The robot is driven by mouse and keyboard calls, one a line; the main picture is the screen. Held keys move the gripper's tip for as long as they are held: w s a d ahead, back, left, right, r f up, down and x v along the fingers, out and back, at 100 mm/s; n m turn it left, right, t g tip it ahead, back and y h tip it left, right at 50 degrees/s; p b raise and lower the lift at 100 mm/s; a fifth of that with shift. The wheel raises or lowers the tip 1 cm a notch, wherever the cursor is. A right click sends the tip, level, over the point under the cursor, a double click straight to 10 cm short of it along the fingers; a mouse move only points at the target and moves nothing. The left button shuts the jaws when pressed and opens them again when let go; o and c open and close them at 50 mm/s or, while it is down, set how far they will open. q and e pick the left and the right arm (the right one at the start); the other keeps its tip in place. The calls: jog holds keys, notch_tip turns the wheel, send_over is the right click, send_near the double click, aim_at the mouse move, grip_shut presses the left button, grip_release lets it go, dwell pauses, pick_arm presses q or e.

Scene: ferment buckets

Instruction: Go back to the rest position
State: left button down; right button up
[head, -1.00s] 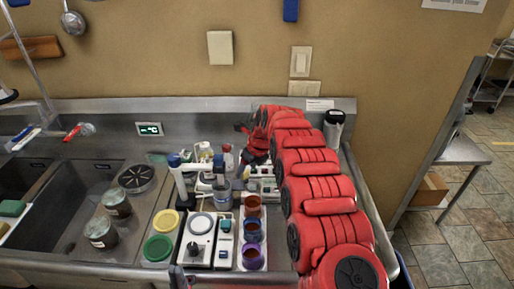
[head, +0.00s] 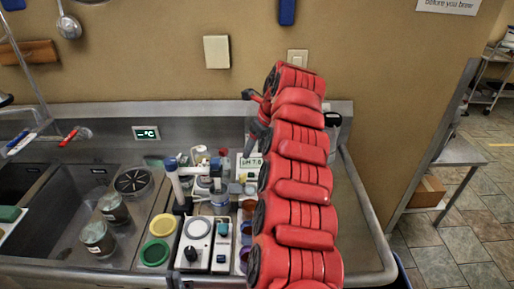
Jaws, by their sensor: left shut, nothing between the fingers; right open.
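My red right arm (head: 297,178) reaches from the bottom of the head view up to the back of the counter. My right gripper (head: 250,122) is at its far end, dark, open and raised in front of the back ledge. I see nothing held in it. The tip of my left gripper (head: 175,278) just shows at the bottom edge, shut and empty, in front of the counter. The rest of my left arm is out of view.
A steel sink (head: 70,220) with jars (head: 97,238) is at left. The arm partly hides cups and a dark canister.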

jog(key=shift+s+d+r, duration=0.1)
jog(key=shift+r, duration=0.25)
